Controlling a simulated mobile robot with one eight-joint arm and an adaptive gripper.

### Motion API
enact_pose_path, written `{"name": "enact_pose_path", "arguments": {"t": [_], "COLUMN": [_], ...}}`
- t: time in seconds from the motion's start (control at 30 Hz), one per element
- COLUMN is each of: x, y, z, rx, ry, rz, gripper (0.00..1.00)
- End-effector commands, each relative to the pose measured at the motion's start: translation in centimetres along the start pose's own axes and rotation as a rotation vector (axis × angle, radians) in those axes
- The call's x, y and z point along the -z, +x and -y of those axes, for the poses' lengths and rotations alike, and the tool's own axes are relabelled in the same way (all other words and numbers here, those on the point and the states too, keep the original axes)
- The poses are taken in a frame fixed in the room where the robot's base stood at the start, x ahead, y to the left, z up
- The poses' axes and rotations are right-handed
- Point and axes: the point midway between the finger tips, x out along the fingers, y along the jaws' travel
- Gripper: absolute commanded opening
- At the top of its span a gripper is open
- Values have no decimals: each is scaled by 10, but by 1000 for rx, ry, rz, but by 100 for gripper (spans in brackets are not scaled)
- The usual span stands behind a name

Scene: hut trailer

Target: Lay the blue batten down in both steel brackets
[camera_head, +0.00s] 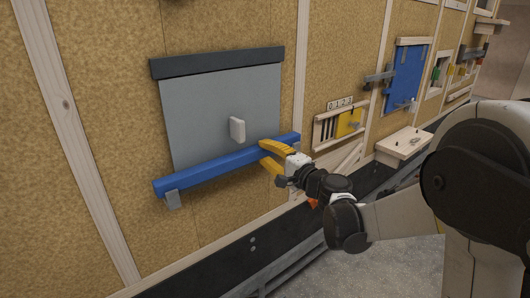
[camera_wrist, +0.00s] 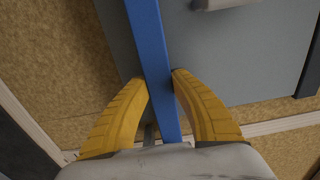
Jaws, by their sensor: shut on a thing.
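The blue batten (camera_head: 215,168) lies across the lower part of a grey panel on the wall, its right end a little higher in the picture. It also shows in the wrist view (camera_wrist: 150,40), running between my yellow fingers. My gripper (camera_head: 264,152) is shut on the batten near its right end. The left steel bracket (camera_head: 173,199) shows under the batten's left end; I cannot tell whether the batten is seated in it. The right bracket is hidden by my gripper in the head view; a small grey metal piece (camera_wrist: 149,134) shows beside the batten in the wrist view.
The grey panel (camera_head: 205,110) has a dark top strip (camera_head: 218,62) and a white handle (camera_head: 237,129) sticking out above the batten. Wooden studs flank it. A wooden shelf (camera_head: 403,142) and other wall fixtures stand to the right.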

Motion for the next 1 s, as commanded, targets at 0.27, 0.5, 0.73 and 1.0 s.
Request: {"name": "enact_pose_path", "arguments": {"t": [0.27, 0.5, 0.73, 1.0], "x": [0, 0, 0, 0], "y": [0, 0, 0, 0], "z": [0, -1, -7, -14], "rx": [0, 0, 0, 0], "ry": [1, 1, 1, 1], "rz": [0, 0, 0, 0], "gripper": [0, 0, 0, 0]}}
